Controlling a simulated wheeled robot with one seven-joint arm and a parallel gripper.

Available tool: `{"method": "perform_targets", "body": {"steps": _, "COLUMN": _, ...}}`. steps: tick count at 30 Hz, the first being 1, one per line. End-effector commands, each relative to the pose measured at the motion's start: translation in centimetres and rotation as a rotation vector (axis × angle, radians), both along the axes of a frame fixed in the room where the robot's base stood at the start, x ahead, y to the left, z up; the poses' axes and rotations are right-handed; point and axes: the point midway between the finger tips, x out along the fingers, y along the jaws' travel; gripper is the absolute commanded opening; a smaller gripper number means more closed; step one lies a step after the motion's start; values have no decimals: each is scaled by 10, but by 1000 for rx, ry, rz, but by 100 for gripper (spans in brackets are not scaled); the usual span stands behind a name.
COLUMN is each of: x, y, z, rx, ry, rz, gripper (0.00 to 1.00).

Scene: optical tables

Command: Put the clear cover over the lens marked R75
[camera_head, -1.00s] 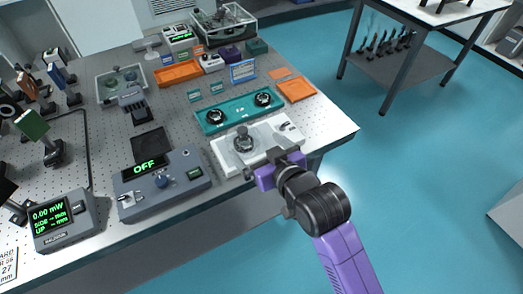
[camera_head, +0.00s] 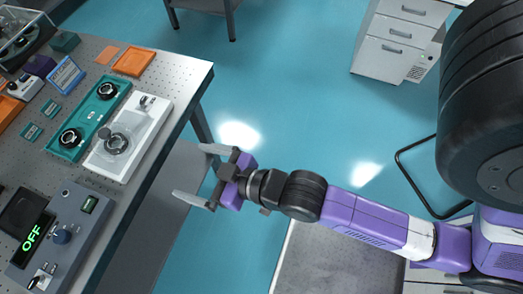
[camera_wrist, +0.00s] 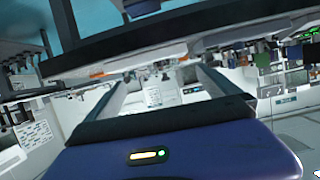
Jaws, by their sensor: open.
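The teal tray (camera_head: 88,118) on the table holds two dark round lens mounts, a far one (camera_head: 107,91) and a near one (camera_head: 70,138). I cannot read any R75 mark. The white tray (camera_head: 146,118) beside it holds a round piece that looks clear with a dark ring (camera_head: 116,143); it seems to be the cover, but its outline is unclear. My gripper (camera_head: 196,172) is open and empty, off the table's front edge to the right of the white tray. In the wrist view its fingers (camera_wrist: 162,88) stand apart with nothing between them.
A grey control box (camera_head: 62,235) showing OFF stands near the front edge. An orange tray (camera_head: 134,62) lies at the table's far corner. White drawers (camera_head: 399,40) stand across open blue floor.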

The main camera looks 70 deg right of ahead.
Motion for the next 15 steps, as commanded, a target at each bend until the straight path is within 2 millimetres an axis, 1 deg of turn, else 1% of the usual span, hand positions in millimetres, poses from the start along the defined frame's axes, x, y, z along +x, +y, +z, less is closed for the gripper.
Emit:
{"method": "perform_targets", "body": {"steps": 1, "x": -25, "y": 0, "z": -3, "rx": -1, "ry": 6, "rz": 0, "gripper": 100}}
{"method": "perform_targets", "body": {"steps": 3, "x": -52, "y": 0, "z": 0, "rx": -3, "ry": -5, "rz": 0, "gripper": 100}}
{"method": "perform_targets", "body": {"steps": 5, "x": -75, "y": -1, "z": 4, "rx": -6, "ry": -13, "rz": -1, "gripper": 100}}
{"method": "perform_targets", "body": {"steps": 6, "x": -90, "y": -2, "z": 7, "rx": -8, "ry": -18, "rz": 0, "gripper": 100}}
{"method": "perform_targets", "body": {"steps": 9, "x": -123, "y": -3, "z": 19, "rx": -12, "ry": -32, "rz": 4, "gripper": 100}}
{"method": "perform_targets", "body": {"steps": 12, "x": -149, "y": -5, "z": 32, "rx": -18, "ry": -45, "rz": 9, "gripper": 100}}
{"method": "perform_targets", "body": {"steps": 15, "x": -166, "y": -6, "z": 43, "rx": -22, "ry": -56, "rz": 14, "gripper": 100}}
